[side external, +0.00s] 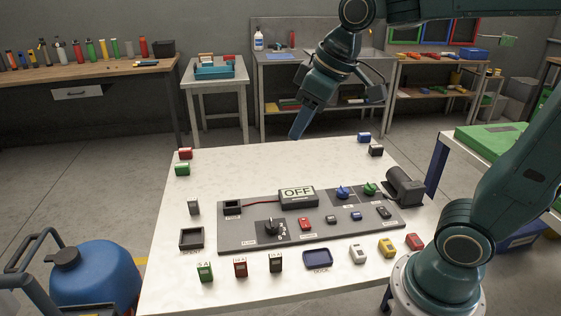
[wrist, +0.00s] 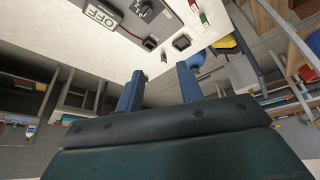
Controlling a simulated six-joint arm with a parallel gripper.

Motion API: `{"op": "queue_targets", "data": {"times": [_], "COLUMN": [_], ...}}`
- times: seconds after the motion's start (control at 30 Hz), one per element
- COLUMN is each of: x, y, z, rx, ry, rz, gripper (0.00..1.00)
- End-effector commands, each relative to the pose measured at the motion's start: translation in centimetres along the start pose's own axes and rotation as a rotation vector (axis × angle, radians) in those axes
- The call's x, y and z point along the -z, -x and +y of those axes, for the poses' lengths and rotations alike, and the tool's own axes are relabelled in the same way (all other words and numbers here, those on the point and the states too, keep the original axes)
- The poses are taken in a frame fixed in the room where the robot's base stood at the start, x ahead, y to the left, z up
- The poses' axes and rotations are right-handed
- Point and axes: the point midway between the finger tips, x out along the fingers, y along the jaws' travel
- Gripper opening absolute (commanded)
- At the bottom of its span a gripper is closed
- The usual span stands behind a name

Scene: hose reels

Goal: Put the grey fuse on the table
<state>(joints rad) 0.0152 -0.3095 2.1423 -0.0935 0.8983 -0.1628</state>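A small grey block (side external: 194,208), which looks like the grey fuse, stands upright on the white table (side external: 240,165), left of the dark panel. It also shows as a small grey block (wrist: 164,57) in the wrist view. A dark socket (side external: 232,208) sits on the panel's left end; I cannot tell whether anything is in it. My gripper (side external: 297,130) hangs high above the table's far part, away from the block. In the wrist view its two blue fingers (wrist: 160,70) stand apart with nothing between them.
The panel (side external: 300,238) carries an OFF box (side external: 298,197), knobs and small coloured pieces. A square black tray (side external: 192,238) lies left of it. Several coloured blocks and a blue tray (side external: 318,258) line the near side. The table's far middle is clear.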

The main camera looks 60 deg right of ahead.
Motion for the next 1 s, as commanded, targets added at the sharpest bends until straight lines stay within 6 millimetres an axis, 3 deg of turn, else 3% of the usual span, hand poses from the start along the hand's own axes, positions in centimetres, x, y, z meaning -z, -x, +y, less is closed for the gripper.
{"op": "queue_targets", "data": {"times": [0.3, 0.5, 0.7, 1.0], "x": [-8.0, -11.6, -13.0, -13.1], "y": [1.9, 1.8, 1.7, 1.6], "z": [-1.2, -1.6, -1.7, -1.7], "rx": [-0.04, -0.055, -0.061, -0.061], "ry": [-0.13, -0.194, -0.219, -0.22], "rz": [0.048, 0.069, 0.076, 0.076], "gripper": [0.37, 0.37, 0.37, 0.37]}}
